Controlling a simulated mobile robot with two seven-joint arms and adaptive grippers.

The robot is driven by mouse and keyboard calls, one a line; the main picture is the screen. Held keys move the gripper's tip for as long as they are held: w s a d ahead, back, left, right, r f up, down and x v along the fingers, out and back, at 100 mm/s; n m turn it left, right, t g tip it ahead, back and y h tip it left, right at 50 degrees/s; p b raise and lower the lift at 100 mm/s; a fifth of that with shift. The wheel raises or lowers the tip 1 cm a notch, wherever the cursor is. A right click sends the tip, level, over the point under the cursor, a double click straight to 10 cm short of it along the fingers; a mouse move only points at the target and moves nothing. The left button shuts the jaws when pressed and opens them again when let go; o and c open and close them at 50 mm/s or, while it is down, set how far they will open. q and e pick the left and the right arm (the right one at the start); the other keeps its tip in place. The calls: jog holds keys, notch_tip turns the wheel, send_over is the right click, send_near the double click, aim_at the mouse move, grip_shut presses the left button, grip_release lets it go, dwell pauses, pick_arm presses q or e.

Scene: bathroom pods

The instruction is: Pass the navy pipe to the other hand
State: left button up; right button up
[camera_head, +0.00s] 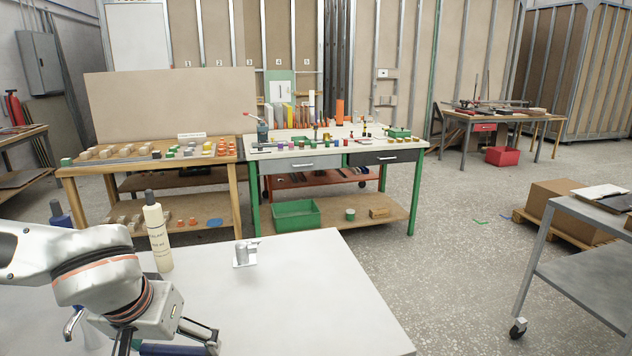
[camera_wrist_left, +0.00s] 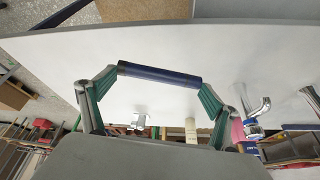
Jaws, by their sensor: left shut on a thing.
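The navy pipe (camera_wrist_left: 160,75) lies lengthwise between the two fingertips of my left gripper (camera_wrist_left: 159,77) in the left wrist view. The fingers are spread wide and press on its two ends. In the head view my left gripper (camera_head: 166,342) is low at the left, over the white table (camera_head: 310,300). A strip of the navy pipe (camera_head: 172,350) shows there at the bottom edge, partly hidden by the gripper and cut off by the frame. My right gripper is in neither view.
A cream bottle (camera_head: 158,238) and a small metal fitting (camera_head: 244,254) stand on the white table behind my left gripper. A chrome tap-like part (camera_head: 73,322) is left of it. A dark blue bottle (camera_head: 60,216) stands behind my arm. The table's right side is clear.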

pick_arm(q)
jog(key=shift+s+a+f, duration=0.1)
jog(key=shift+s+f, duration=0.15)
jog(key=shift+s, duration=0.1)
jog(key=w+d+r, duration=0.3)
jog(key=d+r, duration=0.4)
jog(key=r, duration=0.3)
jog(key=shift+w, duration=0.15)
jog(key=d+r, duration=0.1)
jog(key=w+d+r, duration=0.1)
jog(key=r, duration=0.1)
jog(key=shift+w+d+r, duration=0.1)
jog(key=shift+d+r, duration=0.05)
jog(key=shift+r, duration=0.15)
grip_shut()
jog(key=w+d+r, duration=0.2)
jog(key=d+r, duration=0.3)
jog(key=r, duration=0.2)
jog(key=w+d+r, duration=0.3)
jog(key=d+r, duration=0.2)
jog(key=r, duration=0.3)
jog(key=a+n+y, duration=0.2)
jog(key=a+n, duration=0.2)
jog(key=a, duration=0.7)
jog(key=shift+a+n, duration=0.2)
jog(key=shift+n, duration=0.1)
